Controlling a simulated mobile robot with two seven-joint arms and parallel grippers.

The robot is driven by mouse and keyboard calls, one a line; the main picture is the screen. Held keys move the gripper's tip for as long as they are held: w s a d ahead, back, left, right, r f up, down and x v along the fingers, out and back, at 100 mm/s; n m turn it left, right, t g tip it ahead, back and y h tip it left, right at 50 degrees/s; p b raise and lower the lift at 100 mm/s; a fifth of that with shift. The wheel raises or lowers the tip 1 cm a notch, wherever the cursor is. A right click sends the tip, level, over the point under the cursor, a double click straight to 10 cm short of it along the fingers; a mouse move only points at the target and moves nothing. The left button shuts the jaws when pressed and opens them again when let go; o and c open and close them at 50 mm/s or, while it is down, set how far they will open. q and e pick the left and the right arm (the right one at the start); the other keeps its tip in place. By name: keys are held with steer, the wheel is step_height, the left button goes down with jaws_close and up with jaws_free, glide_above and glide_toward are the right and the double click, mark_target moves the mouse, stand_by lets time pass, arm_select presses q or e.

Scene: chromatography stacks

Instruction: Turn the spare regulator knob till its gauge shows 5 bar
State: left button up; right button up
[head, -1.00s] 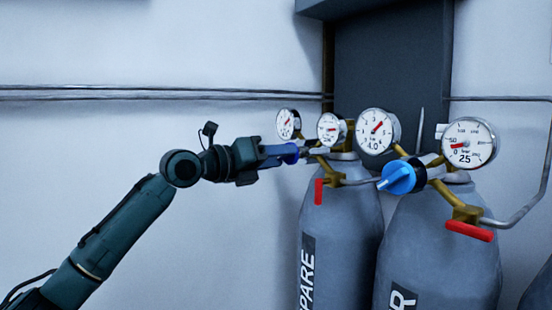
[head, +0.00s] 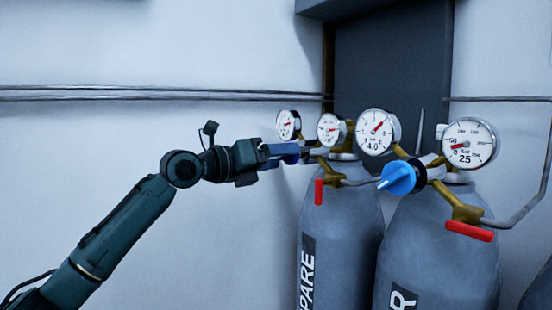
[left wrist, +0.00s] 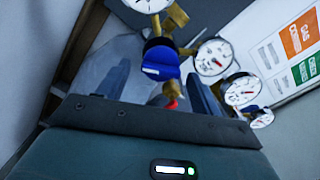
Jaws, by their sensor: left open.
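The grey cylinder marked SPARE (head: 343,215) stands at centre right in the head view. Its regulator carries a left gauge (head: 288,124) and a right gauge (head: 330,129); their scales are too small to read surely. Its blue knob is largely covered by my gripper in the head view but shows clearly in the left wrist view (left wrist: 161,62). My left gripper (head: 300,153) is open at the knob. In the left wrist view its fingers (left wrist: 158,90) stand on either side of the knob, with gaps visible. My right gripper is out of view.
A second cylinder (head: 440,250) stands close on the right, with its own blue knob (head: 398,178), a gauge marked 4.0 (head: 376,130) and one marked 25 (head: 469,144). Red valve handles (head: 319,192) (head: 469,231) stick out below the regulators. A wall pipe (head: 160,95) runs behind.

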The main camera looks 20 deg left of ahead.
arm_select(q)
steer(key=shift+s+a, duration=0.2)
steer(key=b+v, duration=0.4)
steer(key=v, duration=0.8)
steer(key=shift+s+a, duration=0.2)
steer(key=shift+s, duration=0.05)
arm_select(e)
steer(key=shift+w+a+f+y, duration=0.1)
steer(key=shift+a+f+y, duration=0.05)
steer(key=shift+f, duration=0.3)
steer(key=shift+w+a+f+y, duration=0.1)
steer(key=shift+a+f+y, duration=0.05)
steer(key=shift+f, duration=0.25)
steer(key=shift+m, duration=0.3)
